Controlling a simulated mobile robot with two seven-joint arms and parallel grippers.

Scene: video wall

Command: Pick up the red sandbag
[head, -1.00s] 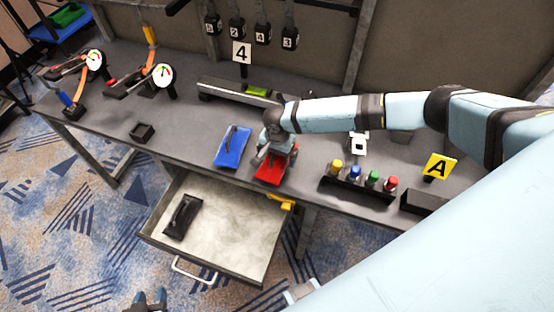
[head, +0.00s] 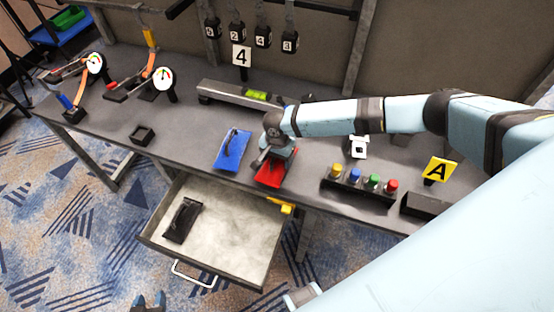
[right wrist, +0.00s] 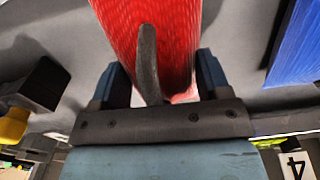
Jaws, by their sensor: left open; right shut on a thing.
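The red sandbag (head: 271,180) lies near the front edge of the grey table, right of the blue sandbag (head: 230,157). My right gripper (head: 268,160) is over the red sandbag and partly hides it. In the right wrist view the red sandbag (right wrist: 172,25) fills the top middle, with its dark grey strap (right wrist: 148,60) between the two fingers of my right gripper (right wrist: 160,68), which is shut on it. I cannot tell any gap between bag and table. My left gripper (head: 148,302) is open and empty at the bottom edge of the head view.
An open drawer (head: 262,245) below the table holds a black object (head: 183,219). A block with several coloured buttons (head: 358,188) stands right of the red sandbag. A small black box (head: 142,135) stands left.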

